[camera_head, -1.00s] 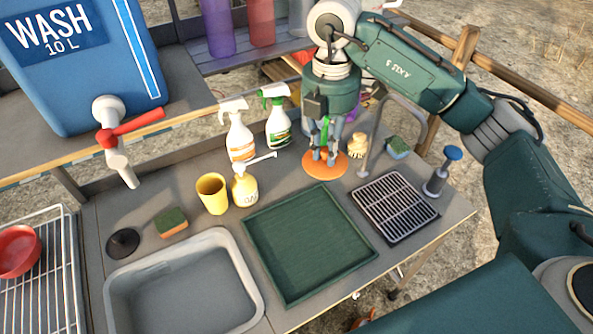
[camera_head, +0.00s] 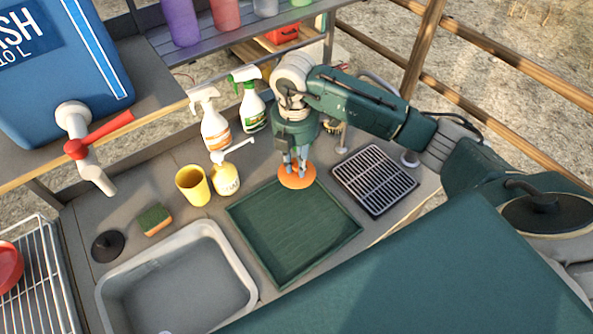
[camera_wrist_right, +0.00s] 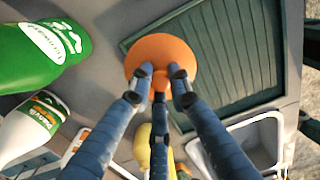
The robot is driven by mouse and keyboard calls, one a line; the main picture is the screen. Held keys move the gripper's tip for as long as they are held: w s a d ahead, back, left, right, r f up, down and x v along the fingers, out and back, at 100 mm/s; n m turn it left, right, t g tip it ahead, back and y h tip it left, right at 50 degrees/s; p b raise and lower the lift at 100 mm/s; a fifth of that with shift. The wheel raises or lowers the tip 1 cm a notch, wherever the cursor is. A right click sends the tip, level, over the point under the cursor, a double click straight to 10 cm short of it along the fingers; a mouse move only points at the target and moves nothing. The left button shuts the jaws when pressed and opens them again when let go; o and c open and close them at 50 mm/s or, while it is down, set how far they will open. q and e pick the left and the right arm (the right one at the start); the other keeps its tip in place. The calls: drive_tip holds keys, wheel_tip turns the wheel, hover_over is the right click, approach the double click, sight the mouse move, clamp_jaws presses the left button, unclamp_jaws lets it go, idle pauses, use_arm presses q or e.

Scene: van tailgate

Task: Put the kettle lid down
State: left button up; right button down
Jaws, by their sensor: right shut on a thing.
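The orange round kettle lid (camera_head: 298,182) is at the far corner of the green tray (camera_head: 318,262) in the head view. My right gripper (camera_head: 296,168) points down and is shut on the middle of the lid. In the right wrist view the gripper's fingers (camera_wrist_right: 161,80) close together at the centre of the orange lid (camera_wrist_right: 165,48), which overlaps the tray's edge in the picture. I cannot tell whether the lid touches the counter or the tray. My left gripper is not in view.
The tray is empty. A black drying rack (camera_head: 374,180) lies to the right. A yellow cup (camera_head: 193,186), a yellow pump bottle (camera_head: 227,180) and two spray bottles (camera_head: 215,130) (camera_head: 250,105) stand to the left. A grey basin (camera_head: 180,285) is at front left.

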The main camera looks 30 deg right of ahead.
sight(296, 173)
wheel_tip(296, 173, down, 4)
drive_tip(key=shift+f+p, duration=0.1)
drive_tip(key=shift+p, duration=0.45)
drive_tip(key=shift+f, duration=0.25)
drive_tip(key=c, duration=1.6)
unclamp_jaws()
wheel_tip(296, 173, up, 11)
drive_tip(key=b, duration=0.3)
drive_tip(key=shift+w+a+b, duration=0.1)
drive_tip(key=shift+a+b, duration=0.05)
drive_tip(key=shift+b, duration=0.2)
drive_tip(key=shift+r, duration=0.55)
